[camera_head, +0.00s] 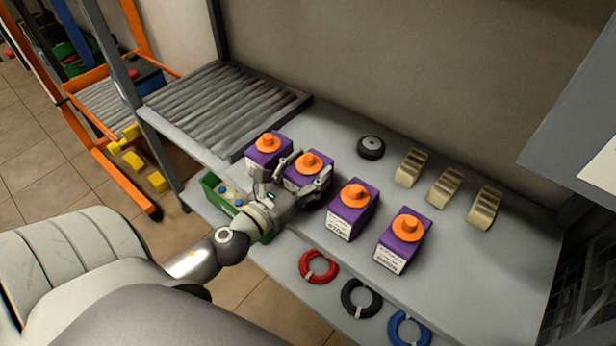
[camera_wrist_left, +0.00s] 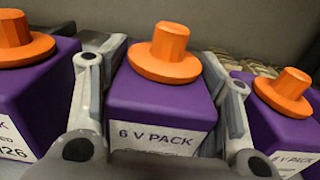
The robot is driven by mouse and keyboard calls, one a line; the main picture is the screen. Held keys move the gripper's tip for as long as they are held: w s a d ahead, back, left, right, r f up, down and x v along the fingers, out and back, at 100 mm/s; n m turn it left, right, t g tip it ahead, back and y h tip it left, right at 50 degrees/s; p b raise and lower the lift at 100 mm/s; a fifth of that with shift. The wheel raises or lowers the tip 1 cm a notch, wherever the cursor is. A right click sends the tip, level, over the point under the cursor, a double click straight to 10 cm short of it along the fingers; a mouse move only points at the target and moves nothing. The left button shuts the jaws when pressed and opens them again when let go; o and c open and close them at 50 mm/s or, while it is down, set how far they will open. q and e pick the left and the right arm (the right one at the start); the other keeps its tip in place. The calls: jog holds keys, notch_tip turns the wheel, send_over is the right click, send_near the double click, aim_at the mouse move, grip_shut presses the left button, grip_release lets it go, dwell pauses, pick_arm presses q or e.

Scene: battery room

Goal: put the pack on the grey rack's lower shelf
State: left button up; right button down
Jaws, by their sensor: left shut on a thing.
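My left gripper (camera_head: 290,188) is shut on a purple pack with an orange knob (camera_head: 308,161). Its fingers lie on either side of the pack, which seems to stand among the others on the grey upper surface (camera_head: 470,270); I cannot tell whether it is lifted. In the left wrist view this pack (camera_wrist_left: 160,108) is labelled "6 V PACK" and sits upright between the fingers. A grey lower shelf (camera_head: 290,262) shows below the front edge. My right gripper is not in view.
Similar packs stand close by: one on the left (camera_head: 262,160), two on the right (camera_head: 350,212) (camera_head: 402,243). A green bin (camera_head: 210,190) and red, black and blue rings (camera_head: 318,267) are lower down. Grey rollers (camera_head: 225,105) and an orange frame (camera_head: 110,180) are at the left.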

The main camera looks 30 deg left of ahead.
pick_arm(q)
jog(key=shift+f, duration=0.3)
jog(key=shift+f, duration=0.1)
jog(key=o, duration=1.7)
jog(key=shift+f, duration=0.1)
